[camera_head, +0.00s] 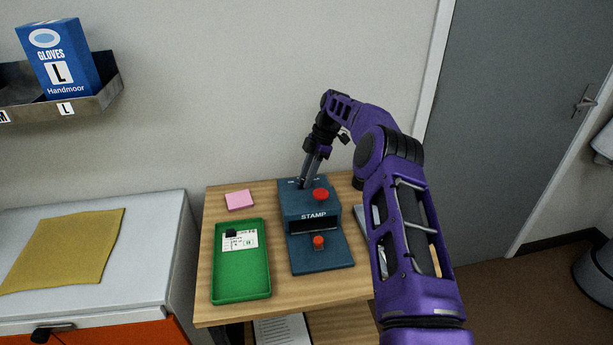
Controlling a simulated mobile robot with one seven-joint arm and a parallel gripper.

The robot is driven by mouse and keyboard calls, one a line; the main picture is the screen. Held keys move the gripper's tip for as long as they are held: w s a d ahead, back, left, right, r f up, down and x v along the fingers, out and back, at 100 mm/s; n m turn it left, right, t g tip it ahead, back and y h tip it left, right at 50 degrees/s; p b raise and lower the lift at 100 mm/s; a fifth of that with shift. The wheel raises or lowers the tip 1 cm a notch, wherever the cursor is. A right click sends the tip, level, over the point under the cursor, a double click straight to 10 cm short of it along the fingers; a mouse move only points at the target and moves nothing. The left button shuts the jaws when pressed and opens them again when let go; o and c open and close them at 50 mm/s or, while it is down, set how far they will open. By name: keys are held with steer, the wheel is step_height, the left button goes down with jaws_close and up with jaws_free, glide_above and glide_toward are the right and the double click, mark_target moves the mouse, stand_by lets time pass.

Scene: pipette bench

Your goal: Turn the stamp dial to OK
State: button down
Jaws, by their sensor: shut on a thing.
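The dark blue stamp machine (294,207) stands on a small wooden table. It has a red button (320,194) on top, the word STAMP on its front, a dark slot below, and a second red-orange knob (318,242) on its lower front plate. My gripper (302,184) points down at the back left of the machine's top, where pale markings show, too small to read. The fingers are shut at that spot on what seems to be the stamp dial; the fingers hide the dial, so its setting cannot be read.
A green tray (241,290) holding a white card (243,241) with a black piece lies left of the machine. A pink pad (239,200) lies behind it. A grey item (365,218) is partly hidden by my arm. The table (207,263) stands against the wall.

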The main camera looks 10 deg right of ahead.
steer(key=c, duration=0.6)
jaws_free()
steer(key=shift+f, duration=0.1)
